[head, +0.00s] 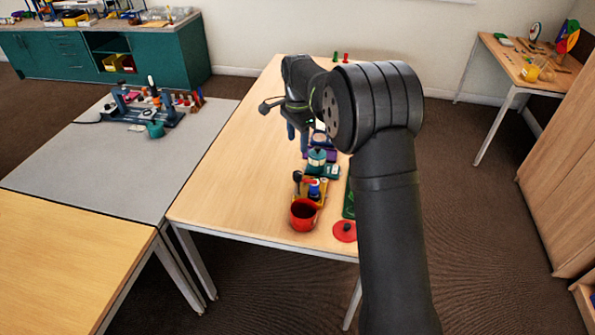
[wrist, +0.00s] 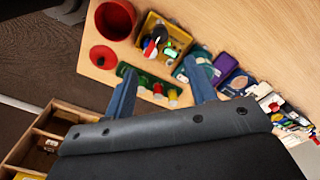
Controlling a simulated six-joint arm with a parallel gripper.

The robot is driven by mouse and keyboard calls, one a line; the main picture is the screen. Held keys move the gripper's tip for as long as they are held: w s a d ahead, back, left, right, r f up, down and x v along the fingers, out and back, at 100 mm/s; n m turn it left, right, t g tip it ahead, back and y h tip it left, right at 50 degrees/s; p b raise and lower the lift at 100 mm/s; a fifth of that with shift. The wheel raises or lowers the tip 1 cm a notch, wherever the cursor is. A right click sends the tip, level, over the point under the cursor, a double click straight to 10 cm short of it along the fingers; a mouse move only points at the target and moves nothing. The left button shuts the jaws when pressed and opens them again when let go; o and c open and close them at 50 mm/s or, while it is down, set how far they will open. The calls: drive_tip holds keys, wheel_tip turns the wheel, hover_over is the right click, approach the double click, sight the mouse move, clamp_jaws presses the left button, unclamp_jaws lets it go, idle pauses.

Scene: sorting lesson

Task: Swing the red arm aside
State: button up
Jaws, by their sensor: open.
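A yellow base (head: 319,199) stands on the wooden table behind a red pot. A small red piece (head: 311,181) shows on it beside a blue part and a dark upright. It may be the red arm, but it is too small to tell. In the wrist view, the yellow base (wrist: 150,22) holds red, white, blue and green parts, and the red piece (wrist: 148,43) is small there. My gripper (wrist: 160,86) is open, its two blue fingers apart with nothing held between them. In the head view, my gripper (head: 292,131) is above the table, farther back than the yellow base.
The red pot (head: 303,214) and its red lid (head: 344,231) are near the table's front edge. A green block (wrist: 130,72) with several coloured knobs lies near my fingers. A teal container (head: 317,158) stands behind the yellow base. The table's left side is clear.

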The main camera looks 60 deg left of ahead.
sight(297, 173)
wheel_tip(297, 173, down, 13)
drive_tip(key=shift+f, duration=0.1)
idle(0.3)
drive_tip(key=c, duration=1)
drive_tip(key=shift+o, duration=0.2)
